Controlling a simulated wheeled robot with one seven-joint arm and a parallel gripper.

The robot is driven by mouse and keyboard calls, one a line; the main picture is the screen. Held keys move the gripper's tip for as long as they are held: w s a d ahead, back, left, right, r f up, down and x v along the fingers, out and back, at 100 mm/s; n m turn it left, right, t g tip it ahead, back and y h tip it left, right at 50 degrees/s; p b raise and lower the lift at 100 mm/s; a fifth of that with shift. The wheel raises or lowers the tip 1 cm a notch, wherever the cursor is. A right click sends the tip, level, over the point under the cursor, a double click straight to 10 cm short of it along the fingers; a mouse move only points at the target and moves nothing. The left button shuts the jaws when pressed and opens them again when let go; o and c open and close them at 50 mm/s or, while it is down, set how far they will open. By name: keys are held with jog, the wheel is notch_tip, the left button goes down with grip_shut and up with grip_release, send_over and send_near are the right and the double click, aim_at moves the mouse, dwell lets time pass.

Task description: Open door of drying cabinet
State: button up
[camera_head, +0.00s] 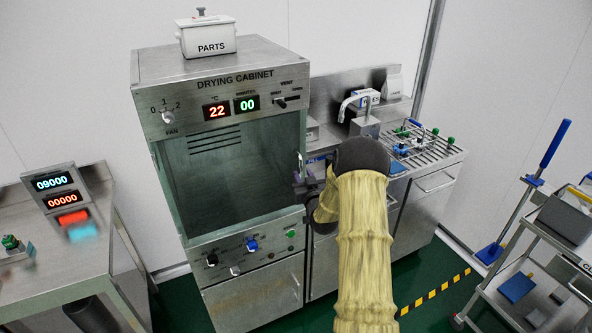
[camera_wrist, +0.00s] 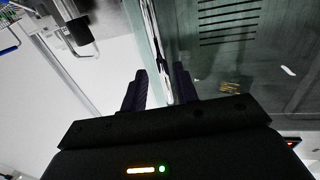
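The steel drying cabinet (camera_head: 210,98) stands at centre-left in the head view. Its greenish glass door (camera_head: 225,185) appears shut. The pale metal handle (camera_head: 301,162) is upright at the door's right edge, partly hidden low down by my gripper (camera_head: 306,188). In the wrist view, my gripper (camera_wrist: 160,90) has its two dark fingers apart, with the handle (camera_wrist: 153,38) running down between them. A gap shows beside the handle, and I see no clear grip. The glass (camera_wrist: 225,65) fills the right side of that view.
A white PARTS box (camera_head: 208,37) sits on the cabinet. A steel bench (camera_head: 75,240) stands at left, a cart (camera_head: 540,245) at far right. Knobs (camera_head: 251,245) line the panel below the door.

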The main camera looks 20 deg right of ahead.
jog(key=w, duration=0.2)
jog(key=shift+w+p, duration=0.3)
jog(key=shift+c, duration=0.4)
